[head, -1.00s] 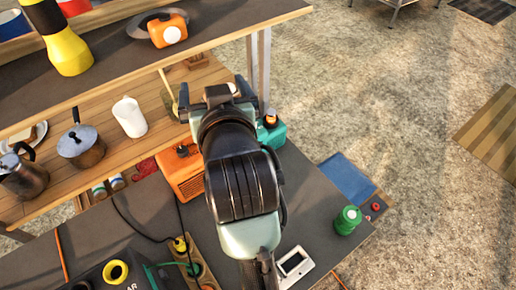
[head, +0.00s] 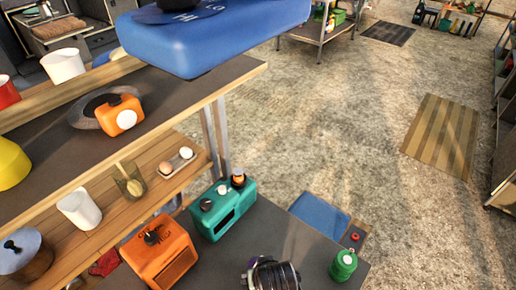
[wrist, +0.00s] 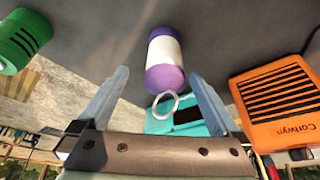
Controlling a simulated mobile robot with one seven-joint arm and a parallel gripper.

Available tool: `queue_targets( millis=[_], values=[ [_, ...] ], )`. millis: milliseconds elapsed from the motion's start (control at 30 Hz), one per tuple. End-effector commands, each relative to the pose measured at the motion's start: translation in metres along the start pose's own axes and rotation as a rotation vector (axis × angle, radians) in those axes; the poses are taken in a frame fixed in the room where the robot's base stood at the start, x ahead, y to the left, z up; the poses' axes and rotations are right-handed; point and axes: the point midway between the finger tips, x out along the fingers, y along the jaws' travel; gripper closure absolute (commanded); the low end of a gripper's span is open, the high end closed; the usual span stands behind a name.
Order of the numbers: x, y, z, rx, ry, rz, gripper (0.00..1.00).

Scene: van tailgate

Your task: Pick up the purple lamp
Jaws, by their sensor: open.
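The purple lamp (wrist: 166,62) shows in the wrist view as a cylinder with purple ends, a white middle and a pale ring at the near end. It is over the dark grey surface, in line with the gap between my fingers. My gripper (wrist: 159,84) is open, with one finger on each side of the ring end and nothing visibly clamped. I cannot tell how far the fingertips are from the lamp. I cannot make out the lamp in the head view, where only part of my arm shows at the bottom edge.
A teal box (head: 222,212) and an orange box (head: 160,252) stand close by on the dark table. A green can (head: 343,265) is near its right edge. The shelf above holds an orange lamp (head: 120,115) and a large blue case (head: 215,40). Open floor lies to the right.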

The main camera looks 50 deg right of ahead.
Motion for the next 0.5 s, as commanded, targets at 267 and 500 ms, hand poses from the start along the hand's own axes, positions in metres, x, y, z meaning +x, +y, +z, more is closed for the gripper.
queue_targets(
  millis=[267, 500],
  values=[
    [0.018, -0.003, -0.002, -0.001, 0.0, 0.0, 0.0],
    [0.048, -0.006, -0.003, 0.001, 0.0, 0.001, 0.0]
  ],
)
